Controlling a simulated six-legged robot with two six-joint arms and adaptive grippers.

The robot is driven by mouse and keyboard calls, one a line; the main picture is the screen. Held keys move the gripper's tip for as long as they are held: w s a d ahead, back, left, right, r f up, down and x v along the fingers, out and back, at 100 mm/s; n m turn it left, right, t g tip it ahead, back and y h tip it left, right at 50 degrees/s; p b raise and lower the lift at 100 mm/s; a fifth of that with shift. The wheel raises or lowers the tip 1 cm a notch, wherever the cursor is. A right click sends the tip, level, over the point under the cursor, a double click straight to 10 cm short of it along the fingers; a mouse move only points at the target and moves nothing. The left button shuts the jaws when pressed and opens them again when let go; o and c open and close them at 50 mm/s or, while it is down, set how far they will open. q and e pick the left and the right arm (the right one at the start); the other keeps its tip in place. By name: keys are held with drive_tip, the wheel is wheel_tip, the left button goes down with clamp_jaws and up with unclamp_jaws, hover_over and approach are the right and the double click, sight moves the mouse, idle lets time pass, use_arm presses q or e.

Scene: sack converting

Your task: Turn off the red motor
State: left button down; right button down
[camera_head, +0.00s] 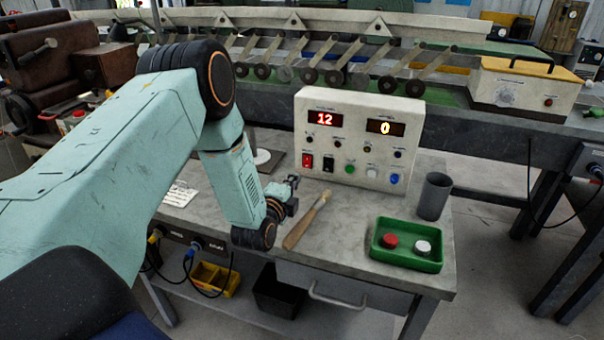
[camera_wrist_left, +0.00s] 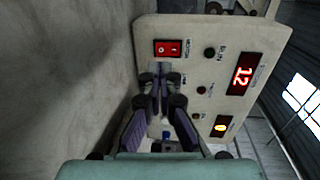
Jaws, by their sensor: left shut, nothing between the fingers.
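The white control box (camera_head: 358,140) stands on the grey bench. Its red rocker switch (camera_head: 308,161) is at the lower left of the front, beside a black rocker switch (camera_head: 328,163). In the wrist view the red switch (camera_wrist_left: 168,48) shows bright red; its label is too small to read. My left gripper (camera_head: 292,181) is in front of the box's lower left. In the wrist view its fingertips (camera_wrist_left: 160,82) are together and empty, just below the red switch in that picture, covering much of the black switch. I cannot tell whether they touch the panel. My right gripper is not in view.
The left display (camera_head: 325,118) reads 12 and the right display (camera_head: 386,128) reads 0. A brush (camera_head: 307,221) lies in front of the box. A grey cup (camera_head: 434,196) and a green tray (camera_head: 407,262) with red and white caps are at the right.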

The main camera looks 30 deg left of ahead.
sight(306, 165)
use_arm(q)
drive_tip(key=b+x, duration=0.1)
drive_tip(key=x, duration=0.4)
drive_tip(key=shift+r, duration=0.1)
drive_tip(key=shift+w+a, duration=0.15)
drive_tip(key=shift+w, duration=0.6)
drive_tip(key=shift+s, duration=0.1)
drive_tip(key=shift+f+b, duration=0.2)
drive_tip(key=shift+b, duration=0.1)
drive_tip(key=shift+w+t+b, duration=0.3)
drive_tip(key=shift+b, duration=0.1)
drive_tip(key=v, duration=1.2)
drive_tip(key=shift+r, duration=0.1)
